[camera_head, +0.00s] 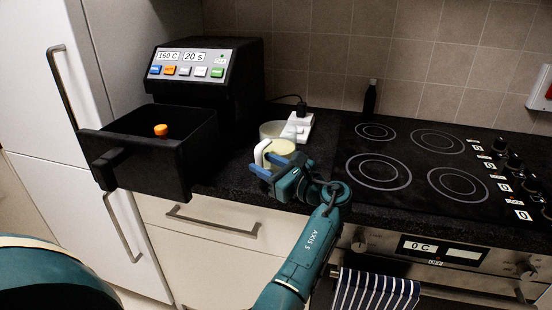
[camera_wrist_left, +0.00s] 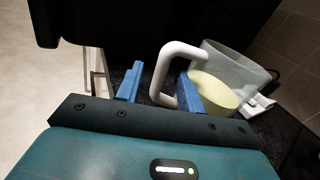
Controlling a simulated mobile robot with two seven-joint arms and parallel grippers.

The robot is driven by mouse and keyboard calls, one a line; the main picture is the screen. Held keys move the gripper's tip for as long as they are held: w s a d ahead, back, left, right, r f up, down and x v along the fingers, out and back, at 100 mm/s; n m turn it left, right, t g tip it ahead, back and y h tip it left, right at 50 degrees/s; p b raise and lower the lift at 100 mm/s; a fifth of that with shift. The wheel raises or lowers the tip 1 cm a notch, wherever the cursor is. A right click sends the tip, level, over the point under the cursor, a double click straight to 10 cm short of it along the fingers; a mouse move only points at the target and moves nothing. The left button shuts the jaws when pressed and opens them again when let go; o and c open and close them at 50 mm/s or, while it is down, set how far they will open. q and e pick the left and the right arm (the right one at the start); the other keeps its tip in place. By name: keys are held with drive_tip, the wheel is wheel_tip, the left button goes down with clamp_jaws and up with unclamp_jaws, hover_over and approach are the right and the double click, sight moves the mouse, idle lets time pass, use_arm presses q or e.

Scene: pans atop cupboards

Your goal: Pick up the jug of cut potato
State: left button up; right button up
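The jug (camera_head: 272,131) is clear, with pale yellow contents and a white handle (camera_head: 259,152), and stands on the dark counter. In the left wrist view the jug (camera_wrist_left: 238,64) is at the upper right, its contents yellow and its handle (camera_wrist_left: 163,72) turned towards me. My left gripper (camera_head: 267,168) is at the handle side, its blue fingers apart. In the left wrist view the handle shows between and just beyond the fingers of the gripper (camera_wrist_left: 160,88). The right finger overlaps the handle's loop in the picture; I cannot tell if they touch. My right gripper is not in view.
A black fryer (camera_head: 205,85) stands at the left with its drawer (camera_head: 135,165) pulled out over the counter edge. A white socket strip (camera_head: 298,127) lies behind the jug. The hob (camera_head: 410,165) and a dark bottle (camera_head: 370,98) are to the right.

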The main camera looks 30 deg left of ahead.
use_arm(q)
drive_tip(key=x, duration=0.2)
drive_tip(key=shift+w+a+f, duration=0.1)
drive_tip(key=shift+w+a, duration=0.05)
drive_tip(key=shift+a, duration=0.2)
drive_tip(key=shift+d, duration=0.1)
clamp_jaws()
